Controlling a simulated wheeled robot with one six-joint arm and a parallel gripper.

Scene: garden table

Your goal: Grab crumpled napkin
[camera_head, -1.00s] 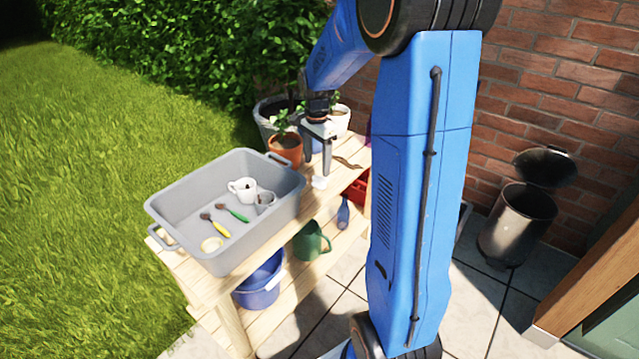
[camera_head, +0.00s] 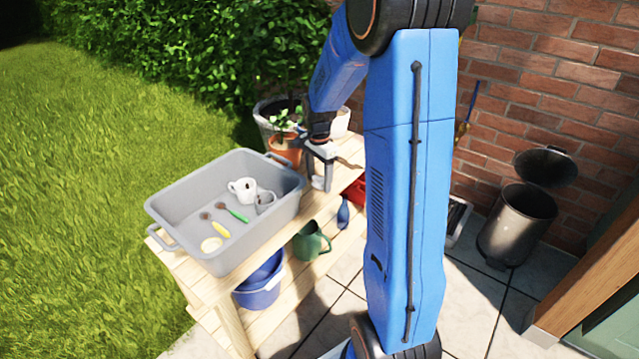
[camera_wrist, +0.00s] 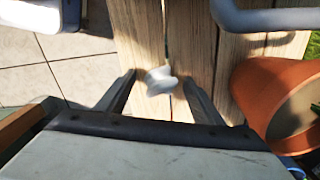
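The crumpled napkin (camera_wrist: 160,80) is a small white wad on the wooden table top. In the wrist view it lies between and just ahead of the two fingertips of my gripper (camera_wrist: 160,88), with a gap on each side. My gripper is open and empty. In the head view my gripper (camera_head: 318,186) points down over the table beside the grey tub, and its fingers cover most of the napkin's spot.
The grey tub (camera_head: 170,207) holds mugs, brushes and a round pale item. A terracotta pot (camera_wrist: 262,90) stands close on the right in the wrist view. The slatted table (camera_wrist: 195,40) is bare around the napkin. A lidded metal bin (camera_head: 517,225) stands on the paving.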

